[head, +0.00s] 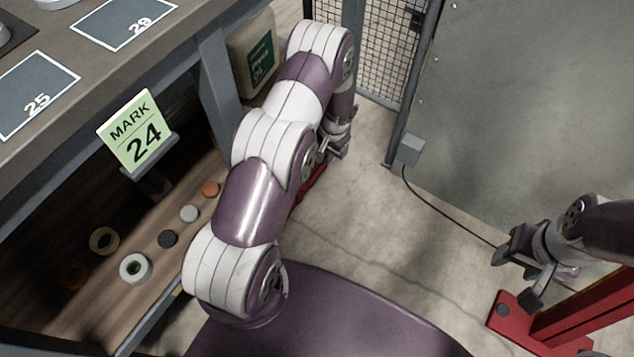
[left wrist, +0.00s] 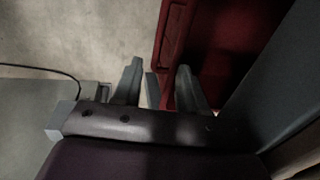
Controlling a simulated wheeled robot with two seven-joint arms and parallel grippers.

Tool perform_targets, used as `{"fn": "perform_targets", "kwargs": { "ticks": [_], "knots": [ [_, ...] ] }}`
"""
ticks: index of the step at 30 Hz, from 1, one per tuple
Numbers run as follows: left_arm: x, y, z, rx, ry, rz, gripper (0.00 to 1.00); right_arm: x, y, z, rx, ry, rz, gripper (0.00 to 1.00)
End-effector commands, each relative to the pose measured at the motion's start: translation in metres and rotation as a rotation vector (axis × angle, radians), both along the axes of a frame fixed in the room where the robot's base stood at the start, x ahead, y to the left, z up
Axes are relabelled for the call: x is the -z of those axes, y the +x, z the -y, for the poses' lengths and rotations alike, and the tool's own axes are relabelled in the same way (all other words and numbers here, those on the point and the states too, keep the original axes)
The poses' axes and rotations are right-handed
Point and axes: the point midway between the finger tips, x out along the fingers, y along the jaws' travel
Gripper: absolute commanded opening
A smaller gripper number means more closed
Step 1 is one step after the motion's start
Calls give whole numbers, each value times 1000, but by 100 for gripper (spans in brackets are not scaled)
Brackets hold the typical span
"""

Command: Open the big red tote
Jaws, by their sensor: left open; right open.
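The big red tote (left wrist: 222,45) fills the upper right middle of the left wrist view, in shadow, with its ribbed rim (left wrist: 172,38) on its left side. In the head view only a red strip (head: 313,184) of it shows beside my left arm, which hides the rest. My left gripper (left wrist: 160,78) is open, one finger over the floor and the other over the tote's edge. A small grey piece shows between the fingers; I cannot tell whether they touch anything. In the head view it is partly hidden. My right gripper (head: 517,277) is open and empty at the right.
A bench (head: 95,75) with a green MARK 24 sign (head: 138,132) stands left; its lower shelf (head: 150,255) holds several small rolls. A jug (head: 252,58) stands behind. A grey panel (head: 530,100) trails a cable. A red-footed frame (head: 515,315) is lower right. The middle floor is clear.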

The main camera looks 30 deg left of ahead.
Motion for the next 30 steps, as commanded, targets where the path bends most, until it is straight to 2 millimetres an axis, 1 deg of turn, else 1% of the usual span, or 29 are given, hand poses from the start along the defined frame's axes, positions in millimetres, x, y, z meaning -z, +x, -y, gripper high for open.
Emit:
{"fn": "perform_targets", "kwargs": {
  "ticks": [2,9,12,14,18,26,27,29,30],
  "knots": [
    [14,0,-2,-2,0,-2,42,7,0,0,0,0,1,52],
    [77,0,-13,-2,-1,-2,42,40,0,0,0,0,0,52],
    [97,0,-18,-2,0,-2,42,50,0,0,0,0,0,52],
    [106,0,-20,-2,0,-2,42,54,0,0,0,0,0,52],
    [116,1,-22,-2,0,0,42,59,0,0,0,0,0,52],
    [117,1,-22,-2,0,0,42,58,0,0,0,0,0,52],
    [117,1,-22,-2,0,-1,36,58,0,0,0,0,0,52],
    [117,1,-22,-2,0,-1,16,58,0,0,0,0,0,52],
    [117,1,-22,-2,0,-1,3,58,0,0,0,0,0,52]
  ]
}}
